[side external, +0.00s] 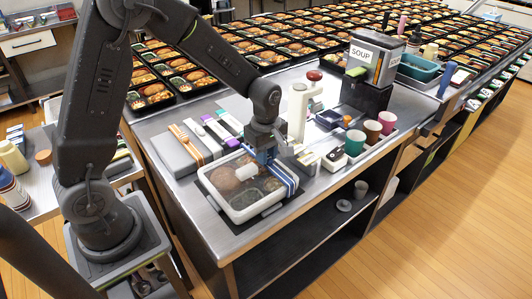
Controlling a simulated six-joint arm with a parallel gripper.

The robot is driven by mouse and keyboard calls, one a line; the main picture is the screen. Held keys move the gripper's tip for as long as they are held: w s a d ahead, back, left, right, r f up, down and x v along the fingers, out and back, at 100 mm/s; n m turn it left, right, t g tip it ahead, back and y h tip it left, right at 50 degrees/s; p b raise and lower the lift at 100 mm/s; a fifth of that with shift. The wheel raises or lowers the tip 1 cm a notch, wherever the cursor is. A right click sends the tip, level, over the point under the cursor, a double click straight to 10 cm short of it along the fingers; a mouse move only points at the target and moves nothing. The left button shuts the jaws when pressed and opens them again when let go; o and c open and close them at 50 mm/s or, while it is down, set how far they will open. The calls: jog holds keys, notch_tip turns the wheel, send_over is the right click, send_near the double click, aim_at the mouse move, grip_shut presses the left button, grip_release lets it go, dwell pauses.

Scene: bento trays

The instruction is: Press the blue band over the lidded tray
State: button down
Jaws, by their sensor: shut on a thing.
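The lidded tray (212,193) sits on the steel counter, with a clear lid and food showing through. The blue band (284,178), blue with white stripes, runs across the tray's right end. My gripper (266,156) is low over the tray's far right side, shut on the blue band at its far part. The fingertips are small and partly hidden here, so the exact grip and how fully the band lies against the lid cannot be told.
A grey box with an orange-striped band (185,143) and several colored bands lie left of the tray. The counter's front edge is close.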

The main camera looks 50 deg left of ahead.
jog(key=c, duration=0.5)
grip_release()
jog(key=shift+o, duration=0.6)
jog(key=shift+s, duration=0.1)
jog(key=shift+f, duration=0.1)
jog(key=shift+r, duration=4.15)
